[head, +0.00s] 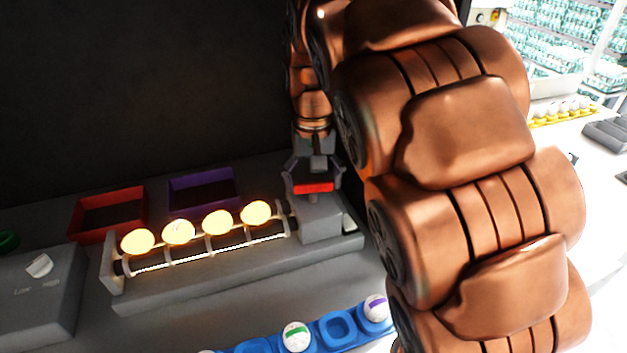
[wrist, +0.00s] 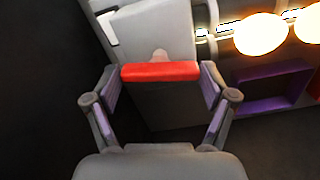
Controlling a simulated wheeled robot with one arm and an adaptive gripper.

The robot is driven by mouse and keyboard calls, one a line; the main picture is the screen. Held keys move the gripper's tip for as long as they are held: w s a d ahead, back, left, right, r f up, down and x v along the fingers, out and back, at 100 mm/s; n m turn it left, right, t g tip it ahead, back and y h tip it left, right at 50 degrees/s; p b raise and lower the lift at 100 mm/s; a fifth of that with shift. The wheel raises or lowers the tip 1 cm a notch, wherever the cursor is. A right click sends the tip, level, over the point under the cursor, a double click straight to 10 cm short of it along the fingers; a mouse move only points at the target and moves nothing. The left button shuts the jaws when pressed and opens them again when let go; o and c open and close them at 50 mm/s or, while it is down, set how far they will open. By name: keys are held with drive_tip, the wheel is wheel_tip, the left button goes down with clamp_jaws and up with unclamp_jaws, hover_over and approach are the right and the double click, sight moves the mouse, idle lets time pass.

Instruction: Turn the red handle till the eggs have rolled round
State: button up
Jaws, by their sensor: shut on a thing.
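The red handle (head: 313,188) is a short bar on top of the grey block (head: 320,215) at the right end of the egg roller (head: 190,275). My gripper (head: 313,184) points down and its fingers are shut on the two ends of the bar. In the wrist view the red handle (wrist: 160,72) lies crosswise between the fingertips of my gripper (wrist: 160,75). Several glowing eggs (head: 179,232) lie in a row on the roller. Two of the glowing eggs (wrist: 262,34) show at the upper right of the wrist view.
A red bin (head: 140,194) and a purple bin (head: 202,174) stand behind the roller. A blue egg tray (head: 338,330) with marked eggs lies in front. A grey box with a white knob (head: 39,265) stands at left. My arm covers much of the right side.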

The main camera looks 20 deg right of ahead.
sight(314, 183)
drive_tip(key=shift+m, duration=1.2)
drive_tip(key=o, duration=1)
wheel_tip(314, 183, up, 12)
idle(0.4)
